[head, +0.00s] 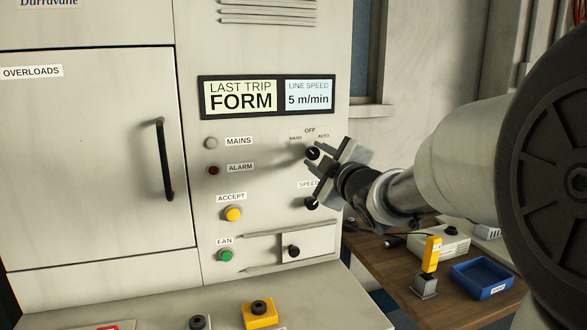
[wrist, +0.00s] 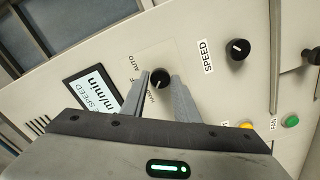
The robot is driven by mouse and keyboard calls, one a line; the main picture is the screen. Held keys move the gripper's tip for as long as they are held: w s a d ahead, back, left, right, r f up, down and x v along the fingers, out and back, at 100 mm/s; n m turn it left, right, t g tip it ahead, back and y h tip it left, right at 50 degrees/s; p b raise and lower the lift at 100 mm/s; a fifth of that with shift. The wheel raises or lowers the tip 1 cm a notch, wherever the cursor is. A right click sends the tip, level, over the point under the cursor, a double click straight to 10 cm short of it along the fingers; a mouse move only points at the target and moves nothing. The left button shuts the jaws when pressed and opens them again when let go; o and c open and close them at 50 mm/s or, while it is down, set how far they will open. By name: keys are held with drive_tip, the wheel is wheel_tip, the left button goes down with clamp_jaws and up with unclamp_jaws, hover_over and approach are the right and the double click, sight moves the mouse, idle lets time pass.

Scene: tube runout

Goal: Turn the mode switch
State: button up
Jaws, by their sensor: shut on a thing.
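The mode switch (head: 312,152) is a small black knob on the grey cabinet front, under the labels HAND, OFF and AUTO. It also shows in the wrist view (wrist: 160,77), between the two grey fingers. My gripper (head: 321,160) reaches it from the right and is shut on the knob, one finger on each side. A small pale mark shows on the knob, seemingly towards the HAND side, but its exact setting is hard to tell. The fingers partly hide the knob in the head view.
The black SPEED knob (head: 311,203) sits just below my gripper. A display (head: 267,96) reads LAST TRIP FORM and 5 m/min. MAINS and ALARM lamps, a yellow ACCEPT button (head: 233,214) and a green FAN button (head: 225,256) are to the left. A blue tray (head: 482,279) stands on the right-hand table.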

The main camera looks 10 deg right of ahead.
drive_tip(key=shift+f+n+b, duration=0.2)
drive_tip(key=shift+n+b, duration=0.1)
drive_tip(key=shift+b, duration=0.05)
drive_tip(key=o, duration=0.9)
drive_tip(key=shift+r+p, duration=0.2)
drive_tip(key=shift+p, duration=0.15)
drive_tip(key=shift+s, duration=0.1)
drive_tip(key=s, duration=0.3)
drive_tip(key=s+d, duration=0.1)
drive_tip(key=s, duration=0.1)
drive_tip(key=shift+s+d, duration=0.1)
drive_tip(key=shift+s, duration=0.3)
drive_tip(key=shift+s, duration=0.1)
